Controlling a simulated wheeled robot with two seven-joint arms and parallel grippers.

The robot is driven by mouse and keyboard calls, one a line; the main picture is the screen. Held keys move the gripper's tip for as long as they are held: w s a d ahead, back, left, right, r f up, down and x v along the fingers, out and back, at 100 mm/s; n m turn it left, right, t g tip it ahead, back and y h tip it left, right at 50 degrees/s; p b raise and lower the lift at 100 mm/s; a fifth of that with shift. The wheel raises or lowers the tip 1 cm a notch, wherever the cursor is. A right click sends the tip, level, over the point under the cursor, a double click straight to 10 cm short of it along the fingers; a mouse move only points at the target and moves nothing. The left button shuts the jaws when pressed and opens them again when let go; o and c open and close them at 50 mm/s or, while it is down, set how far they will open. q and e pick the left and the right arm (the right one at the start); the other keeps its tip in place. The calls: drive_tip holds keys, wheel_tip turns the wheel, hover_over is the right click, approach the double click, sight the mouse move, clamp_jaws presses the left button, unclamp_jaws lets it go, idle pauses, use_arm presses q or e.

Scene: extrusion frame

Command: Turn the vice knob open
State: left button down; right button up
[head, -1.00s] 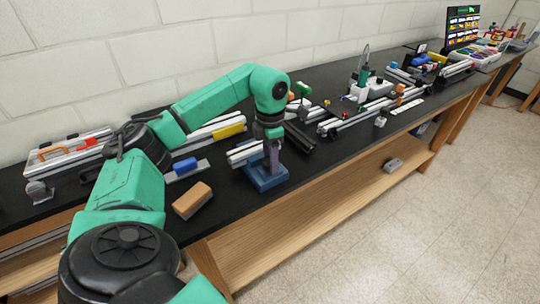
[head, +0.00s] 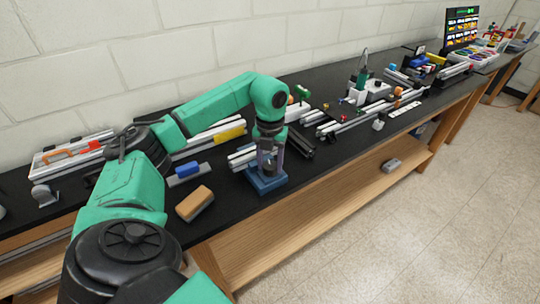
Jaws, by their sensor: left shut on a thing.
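The blue vice (head: 267,184) sits near the front edge of the black bench, at the middle of the head view. A light aluminium extrusion (head: 240,160) lies at the vice and points left. My left gripper (head: 270,163) comes down from above over the vice, fingers pointing down. Its fingers are shut on the vice knob, a small grey part that they mostly hide. How far the vice jaws are apart cannot be seen. My right gripper is not in view.
A tan-topped block (head: 195,203) lies at the bench edge left of the vice, with a blue block (head: 186,168) behind it. Black bars (head: 301,143) and extrusions stand close on the right. The bench front right of the vice is clear.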

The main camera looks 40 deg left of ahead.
use_arm(q)
drive_tip(key=n, duration=0.3)
drive_tip(key=n+p, duration=0.1)
drive_tip(key=n, duration=0.1)
drive_tip(key=shift+w+r+n, duration=0.1)
drive_tip(key=shift+r+n, duration=0.1)
drive_tip(key=shift+n, duration=0.2)
drive_tip(key=n, duration=0.5)
drive_tip(key=shift+p, duration=0.3)
drive_tip(key=n, duration=0.5)
drive_tip(key=shift+a+n+p, duration=0.1)
drive_tip(key=shift+n+p, duration=0.25)
drive_tip(key=shift+n, duration=0.05)
drive_tip(key=n, duration=0.5)
drive_tip(key=shift+n+p, duration=0.35)
drive_tip(key=shift+n, duration=0.05)
drive_tip(key=shift+c, duration=1.3)
unclamp_jaws()
drive_tip(key=shift+f, duration=0.1)
